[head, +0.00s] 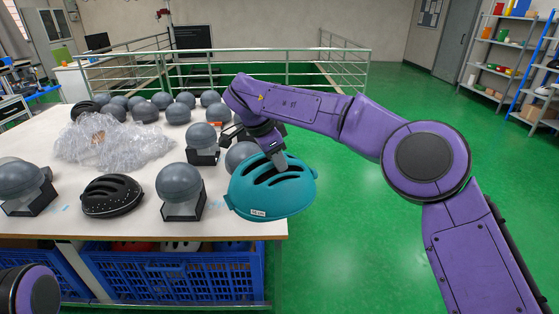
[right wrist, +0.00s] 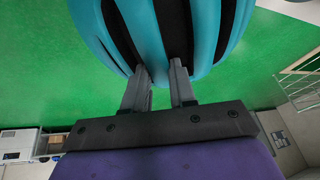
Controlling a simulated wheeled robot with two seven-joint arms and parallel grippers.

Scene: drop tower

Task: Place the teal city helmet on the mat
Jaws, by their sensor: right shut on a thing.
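The teal helmet (head: 272,190) with dark vent slots hangs from my right gripper (head: 279,160) at the table's front right corner, in front of the table. A small white label shows on its front. In the right wrist view the two fingers of my right gripper (right wrist: 160,90) close on a rib of the teal helmet (right wrist: 150,35). The helmet fills the top of that view. No mat can be made out in either view. My left gripper is not in view; only a purple part of my left arm shows at the lower left of the head view.
The white table (head: 140,222) bears several grey head forms, a black helmet (head: 111,195) and a heap of clear plastic wrap (head: 110,140). A blue crate (head: 180,275) with helmets stands under it. A metal railing (head: 285,52) runs behind. Green floor on the right is clear.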

